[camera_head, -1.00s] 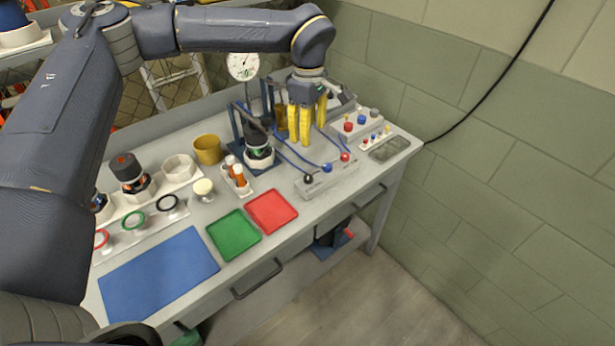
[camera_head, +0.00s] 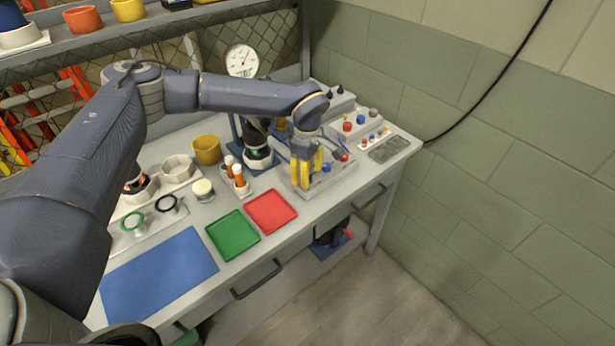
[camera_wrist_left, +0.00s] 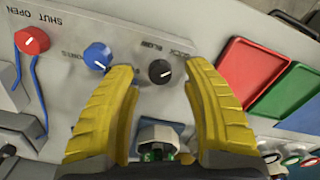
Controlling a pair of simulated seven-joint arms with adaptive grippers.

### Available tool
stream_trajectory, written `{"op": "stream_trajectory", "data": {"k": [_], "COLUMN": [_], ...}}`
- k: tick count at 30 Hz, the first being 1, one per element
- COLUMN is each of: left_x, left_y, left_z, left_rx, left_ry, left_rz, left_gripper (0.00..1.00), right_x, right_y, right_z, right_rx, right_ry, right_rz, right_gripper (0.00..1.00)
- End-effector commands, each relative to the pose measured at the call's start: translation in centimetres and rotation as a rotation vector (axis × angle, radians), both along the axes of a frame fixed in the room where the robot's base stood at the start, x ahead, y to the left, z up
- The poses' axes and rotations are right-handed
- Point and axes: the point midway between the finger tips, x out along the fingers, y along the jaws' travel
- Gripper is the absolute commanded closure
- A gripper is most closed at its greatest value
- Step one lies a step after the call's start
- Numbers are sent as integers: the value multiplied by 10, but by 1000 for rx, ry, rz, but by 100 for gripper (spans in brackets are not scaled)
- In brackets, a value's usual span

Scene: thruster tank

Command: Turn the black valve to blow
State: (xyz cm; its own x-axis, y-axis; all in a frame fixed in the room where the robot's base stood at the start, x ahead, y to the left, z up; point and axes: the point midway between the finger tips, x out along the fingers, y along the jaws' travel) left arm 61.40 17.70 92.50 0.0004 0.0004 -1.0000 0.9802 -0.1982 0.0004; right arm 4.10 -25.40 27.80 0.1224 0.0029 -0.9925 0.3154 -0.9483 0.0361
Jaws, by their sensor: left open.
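The black valve (camera_wrist_left: 159,71) is a round knob with a white pointer line, on a grey panel (camera_wrist_left: 195,18) beside a blue knob (camera_wrist_left: 97,55) and a red knob (camera_wrist_left: 32,40). My left gripper (camera_wrist_left: 165,75) is open, with its yellow fingers on either side of the black valve in the wrist view; I cannot tell whether they touch it. In the head view my left gripper (camera_head: 306,185) is down at the panel and hides the black valve. The blue knob (camera_head: 326,168) and red knob (camera_head: 345,156) show to its right. My right gripper is not in view.
A red tray (camera_head: 271,211) and a green tray (camera_head: 233,234) lie left of the panel. A rack with orange-brown bottles (camera_head: 238,176) and a round gauge (camera_head: 242,61) stand nearby. Further knobs sit on a box (camera_head: 352,128) behind.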

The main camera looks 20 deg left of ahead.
Motion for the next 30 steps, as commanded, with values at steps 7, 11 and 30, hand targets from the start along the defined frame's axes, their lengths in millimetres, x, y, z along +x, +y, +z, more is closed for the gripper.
{"op": "stream_trajectory", "data": {"k": [7, 11, 30], "left_x": [0, 0, 0], "left_y": [0, 0, 0], "left_z": [-14, -15, -15], "left_rx": [-1, -1, 0], "left_ry": [1, 0, 0], "left_rz": [0, -1, -1], "left_gripper": [51, 51, 98], "right_x": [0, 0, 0], "right_y": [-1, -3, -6], "right_z": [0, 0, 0], "right_rx": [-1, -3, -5], "right_ry": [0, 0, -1], "right_rz": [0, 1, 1], "right_gripper": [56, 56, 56]}}
